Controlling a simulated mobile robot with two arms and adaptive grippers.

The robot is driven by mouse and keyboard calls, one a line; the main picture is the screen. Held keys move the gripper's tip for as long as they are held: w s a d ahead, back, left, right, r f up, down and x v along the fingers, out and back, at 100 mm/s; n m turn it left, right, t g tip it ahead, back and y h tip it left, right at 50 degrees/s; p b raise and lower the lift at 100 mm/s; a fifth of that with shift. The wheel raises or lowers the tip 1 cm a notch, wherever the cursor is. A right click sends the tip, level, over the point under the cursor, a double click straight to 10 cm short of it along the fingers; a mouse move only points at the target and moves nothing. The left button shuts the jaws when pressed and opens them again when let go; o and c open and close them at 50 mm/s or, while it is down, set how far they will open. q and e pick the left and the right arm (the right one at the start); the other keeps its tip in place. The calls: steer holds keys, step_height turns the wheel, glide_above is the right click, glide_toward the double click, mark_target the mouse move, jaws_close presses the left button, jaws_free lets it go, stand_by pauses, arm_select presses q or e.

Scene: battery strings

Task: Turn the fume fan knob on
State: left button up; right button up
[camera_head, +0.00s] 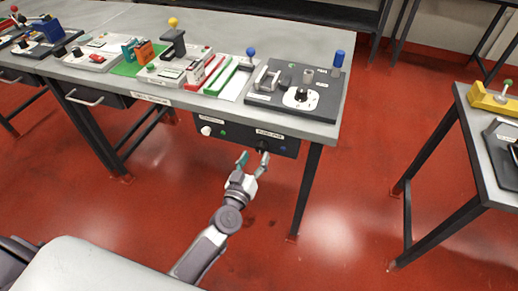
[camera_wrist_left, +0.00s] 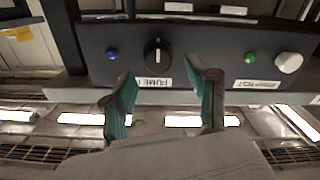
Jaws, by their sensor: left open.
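The fume fan knob (camera_wrist_left: 157,52) is a round black dial with a white pointer line that stands nearly upright in the left wrist view. It sits on the dark front panel (camera_wrist_left: 205,40), beside a white label reading "FUME" (camera_wrist_left: 152,83) that is partly covered by a finger. In the head view the knob (camera_head: 263,146) is small and partly hidden by a fingertip. My left gripper (camera_head: 254,160) is open and empty, just in front of the panel under the table edge. In the left wrist view its teal-padded fingers (camera_wrist_left: 162,88) straddle the knob's position, apparently apart from it.
A blue button (camera_wrist_left: 111,53), a green button (camera_wrist_left: 250,58) and a white knob (camera_wrist_left: 288,62) share the panel. The grey tabletop (camera_head: 310,45) above carries several fixtures. A table leg (camera_head: 306,190) stands right of my gripper; the red floor around is clear.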

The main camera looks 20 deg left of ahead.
mark_target(259, 150)
arm_select(q)
steer(key=shift+w+d, duration=0.15)
steer(key=shift+w, duration=1.9)
jaws_close()
